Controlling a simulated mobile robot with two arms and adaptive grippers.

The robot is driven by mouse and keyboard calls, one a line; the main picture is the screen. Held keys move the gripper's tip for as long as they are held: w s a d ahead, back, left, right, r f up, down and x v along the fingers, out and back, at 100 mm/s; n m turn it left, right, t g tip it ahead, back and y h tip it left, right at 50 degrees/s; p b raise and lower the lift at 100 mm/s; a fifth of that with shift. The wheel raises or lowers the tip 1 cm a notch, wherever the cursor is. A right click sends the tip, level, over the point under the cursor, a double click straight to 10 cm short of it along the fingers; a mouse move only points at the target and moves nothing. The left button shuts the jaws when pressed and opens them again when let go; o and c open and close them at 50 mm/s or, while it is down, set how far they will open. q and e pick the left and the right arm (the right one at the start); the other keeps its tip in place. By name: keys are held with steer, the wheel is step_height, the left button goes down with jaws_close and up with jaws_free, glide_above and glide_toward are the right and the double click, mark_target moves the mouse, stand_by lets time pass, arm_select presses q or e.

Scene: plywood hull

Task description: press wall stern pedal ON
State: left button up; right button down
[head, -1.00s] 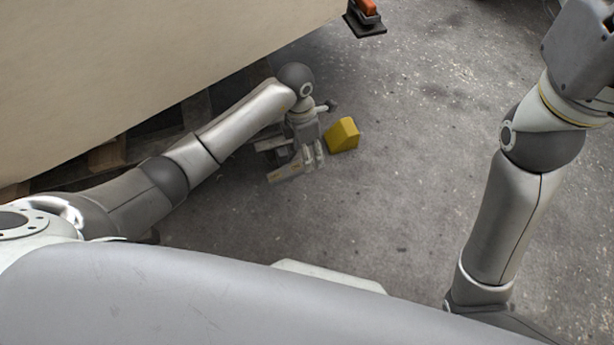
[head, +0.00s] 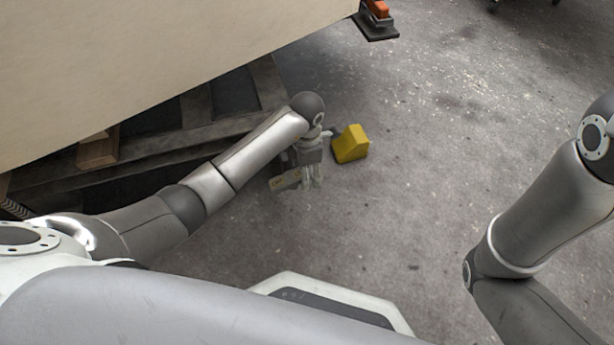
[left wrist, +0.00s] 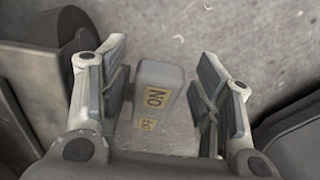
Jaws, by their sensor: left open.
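A grey pedal (head: 286,181) with yellow labels is on the concrete floor, partly hidden behind my left gripper (head: 313,181) in the head view. In the left wrist view the pedal (left wrist: 160,80) shows as a grey block with a yellow ON label and a second, partly readable label below it. My left gripper (left wrist: 163,55) is open and empty, pointing down, with one finger on each side of the pedal in the picture. I cannot tell whether it touches the pedal. My right gripper is outside the head view; only that arm shows.
A yellow wedge-like block (head: 351,144) lies just right of my left gripper. A large plywood hull (head: 150,60) overhangs at upper left, above wooden beams (head: 190,140). An orange and black object (head: 377,20) is at the top. Open floor (head: 410,190) lies to the right.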

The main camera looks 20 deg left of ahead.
arm_select(q)
steer(key=shift+f, duration=0.65)
steer(key=shift+c, duration=0.4)
steer(key=c, duration=0.9)
steer(key=shift+c, duration=0.2)
